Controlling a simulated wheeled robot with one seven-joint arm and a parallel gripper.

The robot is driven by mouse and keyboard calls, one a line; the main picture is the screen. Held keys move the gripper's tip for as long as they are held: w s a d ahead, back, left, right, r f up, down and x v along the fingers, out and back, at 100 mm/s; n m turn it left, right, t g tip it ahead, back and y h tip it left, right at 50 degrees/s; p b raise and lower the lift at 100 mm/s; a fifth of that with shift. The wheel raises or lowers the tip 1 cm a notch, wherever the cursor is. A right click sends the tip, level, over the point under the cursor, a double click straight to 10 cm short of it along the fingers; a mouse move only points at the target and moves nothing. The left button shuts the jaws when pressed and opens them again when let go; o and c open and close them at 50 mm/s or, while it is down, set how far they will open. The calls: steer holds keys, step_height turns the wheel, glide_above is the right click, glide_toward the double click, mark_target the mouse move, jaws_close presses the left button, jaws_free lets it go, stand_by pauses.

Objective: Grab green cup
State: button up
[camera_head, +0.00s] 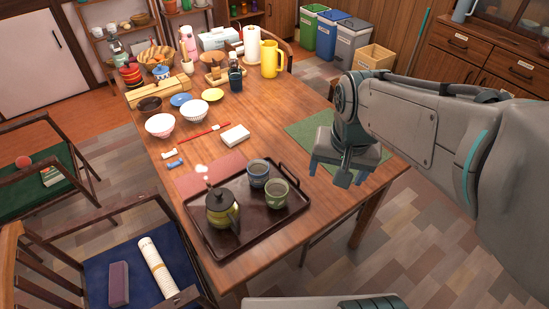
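The green cup (277,194) stands upright on a dark tray (249,240) on the wooden table. A blue-grey cup (258,174) stands just behind and to its left. A dark teapot with a yellow-green body (222,209) is at the tray's left, with steam above it. My gripper (329,173) hangs from my arm to the right of the cups, near the table's right edge and in front of a green mat. Its fingers are spread apart with nothing visible between them. It is apart from the green cup.
The green mat (308,132) lies behind my gripper, partly hidden. A pink mat (210,174) and a white box (235,136) lie behind the tray. Bowls, plates and a yellow jug (271,60) fill the far table. Chairs stand at the left.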

steer(key=w+a+f+m+g+b, duration=0.2)
steer(key=w+a+f+m+b, duration=0.6)
steer(key=w+a+f, duration=0.4)
steer(key=b, duration=0.2)
glide_toward(277, 193)
steer(key=f, duration=0.2)
steer(key=s+f, duration=0.1)
steer(key=f, duration=0.1)
steer(key=s+f, duration=0.1)
steer(key=f, duration=0.1)
steer(key=shift+s+a+f, duration=0.1)
steer(key=shift+f, duration=0.25)
steer(key=c, duration=0.8)
